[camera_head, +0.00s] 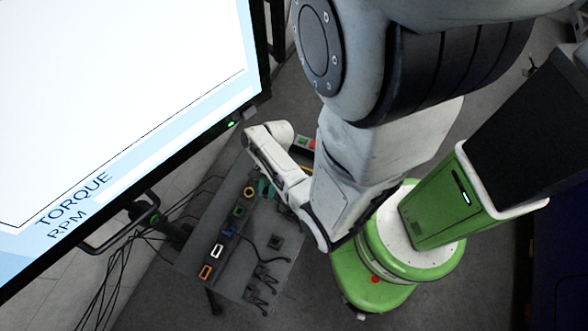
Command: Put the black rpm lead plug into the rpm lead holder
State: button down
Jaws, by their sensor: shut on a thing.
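My arm reaches down over a grey panel (220,289), and its white wrist end is above the panel's far edge. My gripper is hidden behind the wrist, so its fingers and anything between them do not show. The black rpm lead plug cannot be made out for certain. A row of coloured sockets runs along the panel: orange (205,271), white (217,250), blue (228,232), green (239,210) and yellow (249,191). A small black square piece (275,241) sits right of the row. I cannot tell which piece is the rpm lead holder.
A large screen (120,100) marked TORQUE and RPM stands at the left. Black leads (262,278) lie at the panel's near right side. More cables (125,255) hang under the screen. A red and green button box (307,143) is beyond the wrist.

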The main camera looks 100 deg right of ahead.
jog(key=shift+d, duration=0.1)
jog(key=s+d+b, duration=0.1)
jog(key=s+d, duration=0.3)
jog(key=d, duration=0.1)
jog(key=shift+s+d, duration=0.2)
jog(key=shift+d, duration=0.2)
dwell(0.6)
jog(key=s+a+p, duration=0.3)
jog(key=s+a, duration=0.1)
jog(key=s, duration=0.2)
jog(key=shift+s+a, duration=0.15)
jog(key=shift+a, duration=0.2)
dwell(0.9)
jog(key=shift+f+b, duration=1.5)
jog(key=shift+f, duration=0.4)
jog(key=shift+f+b, duration=1.15)
jog(key=shift+f, duration=0.4)
jog(key=shift+r, duration=0.1)
jog(key=c, duration=0.8)
grip_release()
jog(key=shift+c, duration=0.2)
